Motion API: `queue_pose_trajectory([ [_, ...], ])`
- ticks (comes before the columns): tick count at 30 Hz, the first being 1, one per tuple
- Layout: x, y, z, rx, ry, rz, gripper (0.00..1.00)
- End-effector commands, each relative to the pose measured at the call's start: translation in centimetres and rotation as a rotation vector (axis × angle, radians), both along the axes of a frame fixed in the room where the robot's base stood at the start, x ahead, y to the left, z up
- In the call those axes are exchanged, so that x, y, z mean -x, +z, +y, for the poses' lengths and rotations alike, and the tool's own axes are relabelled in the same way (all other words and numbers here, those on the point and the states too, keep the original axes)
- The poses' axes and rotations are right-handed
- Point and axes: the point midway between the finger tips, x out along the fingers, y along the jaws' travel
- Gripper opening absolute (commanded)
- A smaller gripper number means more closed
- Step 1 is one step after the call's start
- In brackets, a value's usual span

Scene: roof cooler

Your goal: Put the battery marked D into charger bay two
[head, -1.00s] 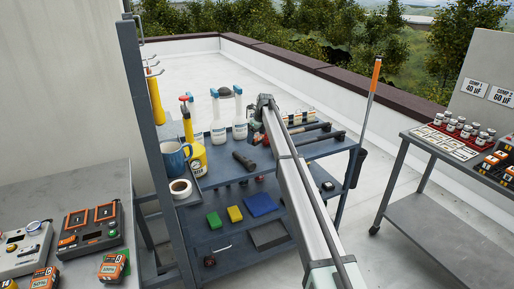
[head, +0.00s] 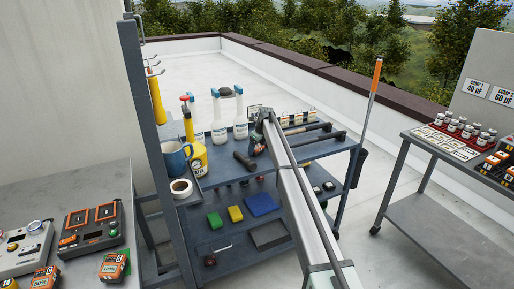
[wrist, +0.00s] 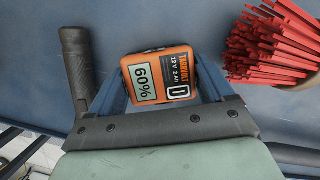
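An orange and black battery (wrist: 160,78) shows in the wrist view, with a "60%" label and a mark that reads as D, turned sideways. My gripper (wrist: 160,75) has one finger on each side of it. The battery sits slightly askew between the fingers, which look spread; firm contact is not clear. In the head view my gripper (head: 258,135) is low over the blue-grey cart, and the battery is hidden there. The dark charger (head: 90,228) with two orange-framed bays stands on the left table; both bays look empty.
A black-handled tool (wrist: 75,65) lies close to the left finger. Orange batteries (head: 113,267) stand before the charger.

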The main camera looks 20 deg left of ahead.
Motion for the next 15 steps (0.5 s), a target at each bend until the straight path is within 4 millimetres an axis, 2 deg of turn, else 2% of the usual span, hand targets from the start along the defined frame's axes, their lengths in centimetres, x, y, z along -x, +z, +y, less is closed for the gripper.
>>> queue_pose_trajectory([
  [3, 0.0, 0.0, 0.0, 0.000, 0.000, 0.000, 0.91],
  [11, 0.0, 0.2, 0.0, 0.000, 0.000, 0.000, 0.91],
  [15, 0.1, 1.1, -0.2, -0.001, 0.000, -0.001, 0.91],
])
